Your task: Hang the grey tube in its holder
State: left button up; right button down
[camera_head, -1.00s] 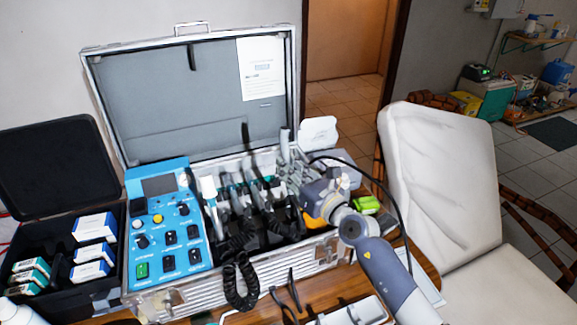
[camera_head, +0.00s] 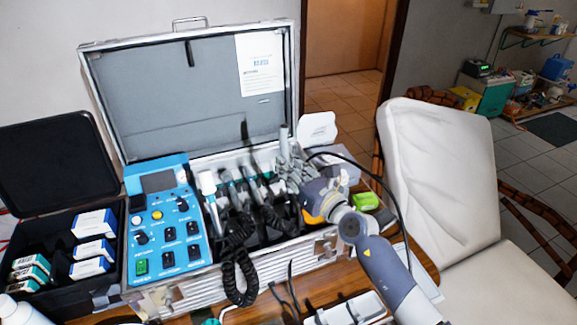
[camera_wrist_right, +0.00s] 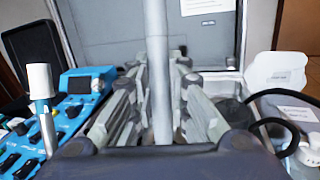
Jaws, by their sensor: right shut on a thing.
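The grey tube (camera_wrist_right: 157,75) stands nearly upright between the fingers of my right gripper (camera_wrist_right: 155,115) in the right wrist view, and the fingers are shut on it. In the head view the tube's upper end (camera_head: 284,138) shows above my right gripper (camera_head: 287,172), at the right end of the open metal case. The tube's lower end is hidden by the gripper. A row of handpieces (camera_head: 208,184) with white and teal parts stands in the case left of the gripper. I cannot make out the tube's holder clearly. My left gripper is not in view.
The case's raised lid (camera_head: 190,95) stands behind the gripper. A blue control panel (camera_head: 165,225) fills the case's left side. A black cable loops right of my gripper. A green item (camera_head: 364,201) lies right of the case. A white chair (camera_head: 440,170) stands farther right.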

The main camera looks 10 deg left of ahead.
aim_at(292, 192)
jog(key=shift+s+d+f+b, duration=0.2)
jog(key=shift+f+b, duration=0.2)
jog(key=shift+f, duration=0.25)
jog(key=shift+s+d+f+b, duration=0.1)
jog(key=shift+s+f+b, duration=0.1)
jog(key=shift+f+b, duration=0.3)
jog(key=shift+s+d+f+b, duration=0.1)
jog(key=shift+s+f+b, duration=0.15)
jog(key=shift+f, duration=0.5)
jog(key=shift+s+d+f+b, duration=0.2)
jog(key=shift+f+b, duration=0.3)
jog(key=shift+f, duration=0.2)
jog(key=shift+s+d+f+b, duration=0.1)
jog(key=shift+s+f+b, duration=0.05)
jog(key=shift+f+b, duration=0.45)
jog(key=c, duration=1.5)
grip_release()
jog(key=shift+o, duration=0.2)
